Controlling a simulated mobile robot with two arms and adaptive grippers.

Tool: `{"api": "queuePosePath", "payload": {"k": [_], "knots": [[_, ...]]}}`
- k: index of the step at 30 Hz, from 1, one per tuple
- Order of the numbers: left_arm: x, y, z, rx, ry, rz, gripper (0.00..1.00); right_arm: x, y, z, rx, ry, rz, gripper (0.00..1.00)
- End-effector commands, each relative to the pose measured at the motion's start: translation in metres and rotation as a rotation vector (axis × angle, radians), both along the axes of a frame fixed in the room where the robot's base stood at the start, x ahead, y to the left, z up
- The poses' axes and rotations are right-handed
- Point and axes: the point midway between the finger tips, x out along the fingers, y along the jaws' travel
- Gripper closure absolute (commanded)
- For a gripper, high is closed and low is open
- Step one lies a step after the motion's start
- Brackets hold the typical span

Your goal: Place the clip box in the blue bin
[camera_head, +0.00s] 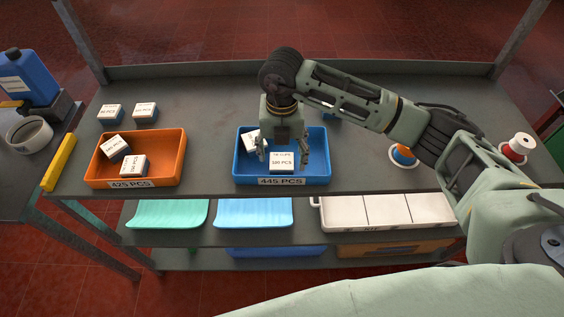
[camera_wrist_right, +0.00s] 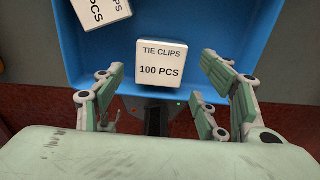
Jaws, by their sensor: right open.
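The blue bin (camera_head: 318,178) stands at the front edge of the table's middle, labelled 445 PCS. A white clip box (camera_head: 281,161) lies inside it near the front wall; in the right wrist view its top reads TIE CLIPS 100 PCS (camera_wrist_right: 161,62). A second white box (camera_head: 251,142) lies tilted at the bin's back left, partly cut off in the wrist view (camera_wrist_right: 100,12). My right gripper (camera_head: 284,160) is low over the bin, fingers apart, with the clip box between or just beyond the fingertips (camera_wrist_right: 163,85). It does not grip the box. My left gripper is not in view.
An orange bin (camera_head: 176,160), labelled 425 PCS, holds two white boxes at the left. Two more boxes (camera_head: 109,113) (camera_head: 145,112) stand behind it. Spools (camera_head: 518,147) stand at the right. The table's back middle (camera_head: 205,100) is clear.

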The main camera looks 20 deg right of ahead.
Motion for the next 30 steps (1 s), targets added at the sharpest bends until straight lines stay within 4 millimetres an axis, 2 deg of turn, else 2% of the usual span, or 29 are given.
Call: {"api": "queuePosePath", "payload": {"k": [1, 6, 12, 18, 30], "knots": [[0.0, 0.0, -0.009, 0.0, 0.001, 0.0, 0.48, 0.001, 0.0, 0.009, 0.0, -0.006, 0.003, 0.33], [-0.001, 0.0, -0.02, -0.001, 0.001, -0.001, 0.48, 0.001, 0.0, 0.045, 0.0, -0.005, 0.002, 0.33], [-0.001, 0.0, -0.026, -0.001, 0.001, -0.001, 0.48, 0.001, 0.0, 0.073, -0.001, -0.002, 0.001, 0.33], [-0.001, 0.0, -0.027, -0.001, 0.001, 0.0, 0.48, 0.0, 0.0, 0.081, -0.001, 0.0, 0.001, 0.33], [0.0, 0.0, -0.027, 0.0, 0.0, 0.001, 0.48, 0.0, 0.0, 0.081, 0.0, 0.0, 0.001, 0.33]]}}
